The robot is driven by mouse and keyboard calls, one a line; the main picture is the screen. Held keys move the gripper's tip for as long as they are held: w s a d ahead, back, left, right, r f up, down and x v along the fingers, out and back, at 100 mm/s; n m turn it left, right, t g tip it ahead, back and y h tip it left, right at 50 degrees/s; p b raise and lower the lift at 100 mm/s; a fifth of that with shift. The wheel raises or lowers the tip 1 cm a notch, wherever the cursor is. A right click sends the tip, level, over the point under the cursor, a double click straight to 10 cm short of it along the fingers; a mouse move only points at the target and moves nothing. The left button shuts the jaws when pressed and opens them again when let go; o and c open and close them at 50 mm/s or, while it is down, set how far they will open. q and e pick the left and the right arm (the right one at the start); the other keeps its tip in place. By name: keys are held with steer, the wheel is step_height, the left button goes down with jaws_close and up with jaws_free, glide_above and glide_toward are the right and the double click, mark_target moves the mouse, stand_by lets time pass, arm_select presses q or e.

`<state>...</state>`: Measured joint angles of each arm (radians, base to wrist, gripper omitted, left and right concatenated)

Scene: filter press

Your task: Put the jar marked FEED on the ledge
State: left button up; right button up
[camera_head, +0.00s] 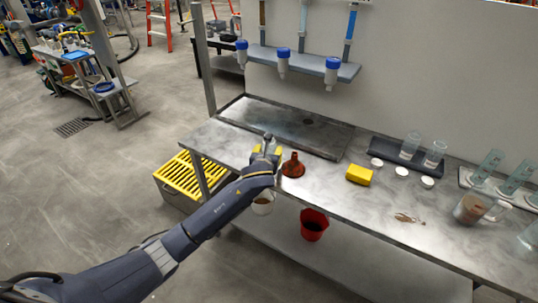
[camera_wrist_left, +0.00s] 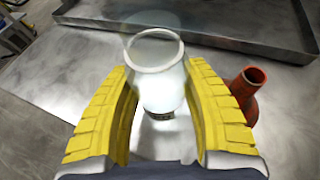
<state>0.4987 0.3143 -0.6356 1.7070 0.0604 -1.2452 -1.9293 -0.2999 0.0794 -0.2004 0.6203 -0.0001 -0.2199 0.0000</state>
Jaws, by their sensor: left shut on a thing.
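My left gripper (camera_head: 266,150) is over the left part of the steel bench. In the left wrist view its yellow pads (camera_wrist_left: 163,100) are shut on a pale, see-through jar (camera_wrist_left: 157,52) with an open round rim. A small dark mark shows low on the jar, but I cannot read it. I cannot tell whether its base touches the bench. In the head view the gripper mostly hides the jar. A grey ledge (camera_head: 347,72) on the back wall carries several white bottles with blue tops. My right gripper is not in view.
An orange-red funnel (camera_head: 293,166) stands just right of the gripper; it also shows in the wrist view (camera_wrist_left: 246,92). A shallow steel tray (camera_head: 285,124) lies behind. A yellow sponge (camera_head: 359,175), white lids (camera_head: 401,171) and glassware (camera_head: 410,145) are farther right.

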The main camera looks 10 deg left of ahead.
arm_select(q)
steer(key=shift+f, duration=0.6)
steer(key=shift+f, duration=0.1)
steer(key=o, duration=1.3)
